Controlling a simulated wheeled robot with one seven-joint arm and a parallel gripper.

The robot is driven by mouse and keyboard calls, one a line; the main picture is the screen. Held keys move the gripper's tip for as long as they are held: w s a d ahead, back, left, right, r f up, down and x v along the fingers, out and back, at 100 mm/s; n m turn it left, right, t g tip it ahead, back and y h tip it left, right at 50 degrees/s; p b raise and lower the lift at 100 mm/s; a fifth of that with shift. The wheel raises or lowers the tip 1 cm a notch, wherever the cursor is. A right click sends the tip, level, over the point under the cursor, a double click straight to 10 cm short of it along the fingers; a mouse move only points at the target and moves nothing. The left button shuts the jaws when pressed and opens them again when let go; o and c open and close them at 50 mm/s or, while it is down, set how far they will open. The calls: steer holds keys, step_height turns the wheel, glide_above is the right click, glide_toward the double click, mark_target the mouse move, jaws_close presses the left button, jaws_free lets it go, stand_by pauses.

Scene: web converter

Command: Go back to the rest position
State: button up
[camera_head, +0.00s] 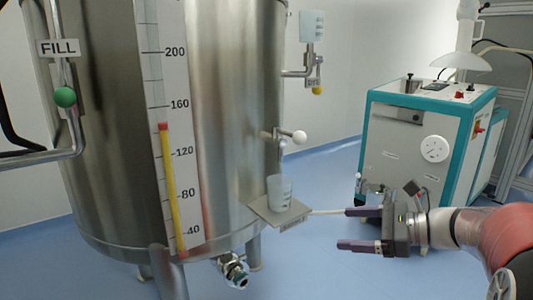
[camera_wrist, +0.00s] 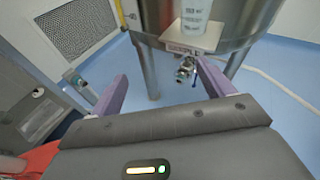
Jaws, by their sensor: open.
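My gripper (camera_head: 366,228) is open and empty, reaching in from the right in the head view. Its two purple fingers are spread apart and point left toward the tank (camera_head: 230,130). In the wrist view my gripper (camera_wrist: 163,88) shows a clear gap between the fingers. A translucent cup (camera_head: 279,191) stands upright on a small plate (camera_head: 296,212) at the tank's lower right side. In the wrist view the cup (camera_wrist: 191,16) is at the top, beyond the fingers and apart from them.
A drain valve (camera_head: 234,270) hangs below. A white and teal cabinet (camera_head: 408,145) stands behind my arm. Blue floor (camera_head: 325,177) lies open between tank and cabinet.

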steer(key=s+a+f+n+g+h+p, duration=0.2)
steer(key=s+a+f+n+g+h, duration=0.2)
steer(key=s+a+n+h, duration=0.45)
steer(key=s+d+n+t+h+p, duration=0.2)
steer(key=s+d+n+h, duration=0.3)
steer(key=s+n, duration=0.6)
steer(key=shift+s+d+f+n+t, duration=0.3)
steer(key=shift+n+t, duration=0.2)
steer(key=shift+n, duration=0.45)
